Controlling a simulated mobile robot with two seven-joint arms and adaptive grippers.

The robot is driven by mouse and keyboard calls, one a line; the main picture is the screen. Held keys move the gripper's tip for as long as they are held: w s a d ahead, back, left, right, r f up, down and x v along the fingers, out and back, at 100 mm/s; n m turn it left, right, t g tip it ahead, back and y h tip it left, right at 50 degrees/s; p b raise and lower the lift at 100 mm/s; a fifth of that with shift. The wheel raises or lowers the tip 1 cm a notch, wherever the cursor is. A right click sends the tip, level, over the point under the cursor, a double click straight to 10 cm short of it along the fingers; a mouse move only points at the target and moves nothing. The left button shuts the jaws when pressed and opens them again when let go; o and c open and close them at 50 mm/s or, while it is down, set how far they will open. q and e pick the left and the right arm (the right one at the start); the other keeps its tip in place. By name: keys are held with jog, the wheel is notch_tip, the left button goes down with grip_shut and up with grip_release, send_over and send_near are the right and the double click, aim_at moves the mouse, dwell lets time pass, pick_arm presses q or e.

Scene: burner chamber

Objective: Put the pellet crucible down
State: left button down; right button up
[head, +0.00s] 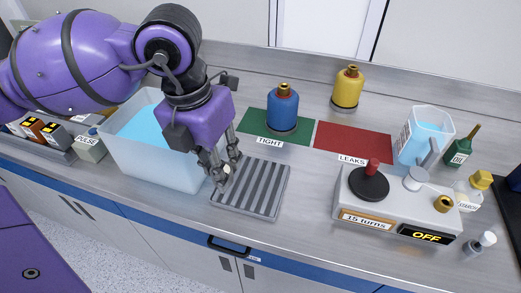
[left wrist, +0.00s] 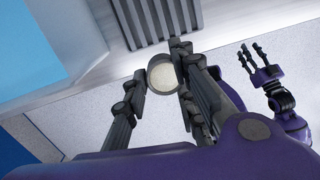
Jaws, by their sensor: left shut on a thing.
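The pellet crucible (left wrist: 162,76) is a small round cup with pale contents. My left gripper (head: 223,176) is shut on it, with the fingers around its sides. In the head view the fingers mostly hide the crucible. They are over the left edge of a grey ribbed rack (head: 264,187); in the left wrist view the rack's slats (left wrist: 165,18) lie just beyond the crucible. I cannot tell whether the crucible touches anything below. My right gripper (left wrist: 258,52) shows in the left wrist view, away from the bench, its fingers apart and empty.
A clear tub of blue water (head: 165,172) stands left of the rack. Behind are a blue canister (head: 283,110) on the green TIGHT mat, the red LEAKS mat (head: 350,143) and a yellow canister (head: 348,87). A device reading OFF (head: 390,207) stands right; bare bench lies between.

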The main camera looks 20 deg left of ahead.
pick_arm(q)
jog(key=w+f, duration=0.2)
jog(key=w, duration=0.1)
jog(key=w+d+f, duration=0.1)
jog(key=w+f, duration=0.2)
jog(key=w+d+f, duration=0.1)
jog(key=w+f, duration=0.1)
jog(key=shift+w+d+f, duration=0.2)
jog(key=shift+w+d, duration=0.05)
jog(key=shift+w, duration=0.15)
jog(key=f, duration=0.3)
jog(key=shift+w+d, duration=0.1)
jog(key=shift+w, duration=0.3)
jog(key=shift+f, duration=0.45)
jog(key=shift+f, duration=0.15)
jog(key=c, duration=1.4)
grip_release()
jog(key=shift+c, duration=0.2)
notch_tip(320, 180, up, 12)
jog(key=a, duration=0.1)
jog(key=shift+s, duration=0.35)
